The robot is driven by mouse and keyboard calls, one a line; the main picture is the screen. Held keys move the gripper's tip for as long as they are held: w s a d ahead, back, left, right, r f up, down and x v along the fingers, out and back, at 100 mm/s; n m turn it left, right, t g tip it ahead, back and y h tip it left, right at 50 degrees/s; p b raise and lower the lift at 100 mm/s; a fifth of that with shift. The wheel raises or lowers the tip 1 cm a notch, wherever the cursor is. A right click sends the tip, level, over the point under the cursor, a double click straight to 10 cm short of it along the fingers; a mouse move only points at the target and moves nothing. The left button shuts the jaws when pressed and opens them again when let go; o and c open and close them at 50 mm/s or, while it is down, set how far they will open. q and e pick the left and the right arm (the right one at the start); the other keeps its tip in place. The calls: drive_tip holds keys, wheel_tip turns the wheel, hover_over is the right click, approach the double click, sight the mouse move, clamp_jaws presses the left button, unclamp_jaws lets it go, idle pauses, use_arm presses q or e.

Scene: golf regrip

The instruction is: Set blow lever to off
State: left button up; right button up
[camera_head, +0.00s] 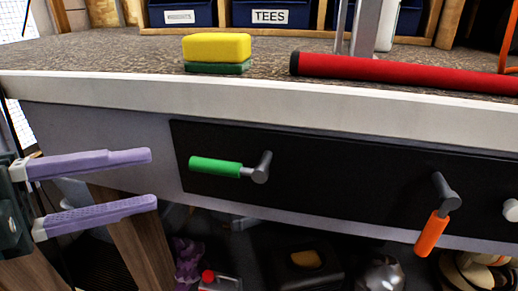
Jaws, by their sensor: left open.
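Two levers sit on a black panel (330,190) on the front of the workbench. One has a green handle (215,167) that points left, level, from its grey pivot. The other has an orange handle (432,233) that hangs down, slightly tilted, from its grey pivot. I see no label that tells which one is the blow lever. My left gripper (153,180) is open and empty, with two purple fingers pointing right. Its fingertips are left of the green handle and apart from it. My right gripper is not in view.
A yellow and green sponge (216,53) and a red grip (400,72) lie on the bench top (120,53). Blue bins (270,14), one marked TEES, stand behind. A white knob (511,210) is at the right edge. Several items lie below the bench.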

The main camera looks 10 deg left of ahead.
sight(202, 169)
use_arm(q)
drive_tip(key=x, duration=0.9)
drive_tip(key=shift+d, duration=0.1)
drive_tip(key=shift+c, duration=0.4)
clamp_jaws()
idle(0.8)
